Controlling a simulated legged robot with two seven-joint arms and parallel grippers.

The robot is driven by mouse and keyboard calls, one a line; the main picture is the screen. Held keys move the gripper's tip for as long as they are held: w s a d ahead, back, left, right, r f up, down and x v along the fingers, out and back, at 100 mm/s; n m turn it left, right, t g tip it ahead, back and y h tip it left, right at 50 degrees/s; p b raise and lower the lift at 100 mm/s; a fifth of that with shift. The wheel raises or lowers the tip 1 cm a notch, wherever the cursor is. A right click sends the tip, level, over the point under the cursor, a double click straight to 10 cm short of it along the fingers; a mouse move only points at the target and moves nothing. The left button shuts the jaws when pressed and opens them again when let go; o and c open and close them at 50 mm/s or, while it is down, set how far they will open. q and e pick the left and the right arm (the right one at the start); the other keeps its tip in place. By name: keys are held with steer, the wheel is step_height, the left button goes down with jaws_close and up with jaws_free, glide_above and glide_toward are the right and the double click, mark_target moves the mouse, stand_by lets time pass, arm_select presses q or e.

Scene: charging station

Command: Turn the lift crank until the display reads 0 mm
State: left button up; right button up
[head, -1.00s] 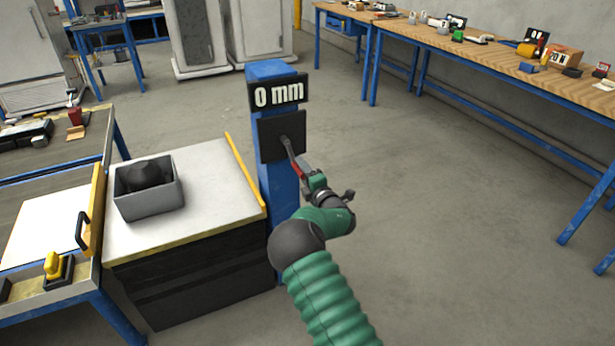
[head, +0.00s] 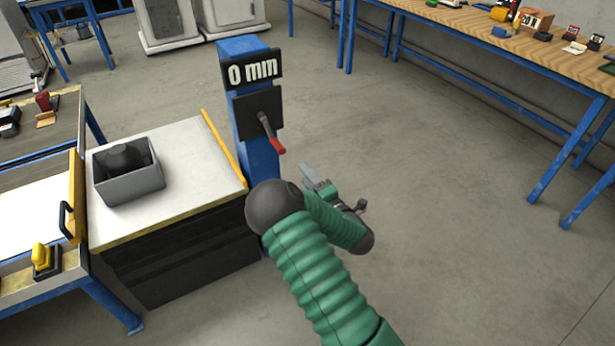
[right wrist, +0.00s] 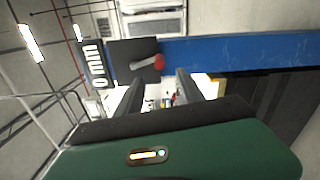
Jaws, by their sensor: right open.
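The display (head: 252,70) on top of the blue post (head: 243,46) reads 0 mm. Below it a dark plate (head: 254,103) carries the lift crank (head: 270,133), a grey arm with a red handle pointing down and slightly right. In the right wrist view the crank's red knob (right wrist: 159,62) shows beyond my fingers. My right gripper (head: 309,174) is open and empty, below and to the right of the handle and apart from it. Its two fingers also show in the right wrist view (right wrist: 160,88). My left gripper is not in view.
A lift table (head: 190,140) with a grey bin (head: 130,190) stands left of the post. A workbench (head: 455,25) with small items runs along the back right. A yellow-handled device (head: 42,258) sits at the lower left. The floor right of the post is clear.

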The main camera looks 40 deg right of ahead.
steer(key=shift+w+a+r, duration=0.1)
steer(key=shift+w+r, duration=0.05)
steer(key=shift+w, duration=0.05)
steer(key=shift+c, duration=1)
steer(key=w+a+r+m+p, duration=0.1)
steer(key=w+a+r+m+h+p, duration=0.1)
steer(key=w+m, duration=0.1)
steer(key=w+a+r+m+h, duration=0.1)
steer(key=a+m, duration=0.1)
steer(key=shift+w+g+p, duration=0.3)
steer(key=shift+g+p, duration=0.1)
steer(key=c, duration=0.5)
steer(key=a+m, duration=0.1)
steer(key=w+a+m+h, duration=0.1)
steer(key=a, duration=0.1)
steer(key=w+a+m+g, duration=0.1)
steer(key=shift+a+r+p, duration=0.3)
steer(key=shift+p, duration=0.1)
jaws_close()
steer(key=b, duration=0.4)
glide_toward(271, 133)
steer(key=shift+w+d+f, duration=0.1)
steer(key=shift+w+f, duration=0.6)
steer(key=shift+w, duration=0.3)
steer(key=shift+w+d+f, duration=0.15)
steer(key=shift+w+f, duration=0.55)
steer(key=shift+w, duration=0.25)
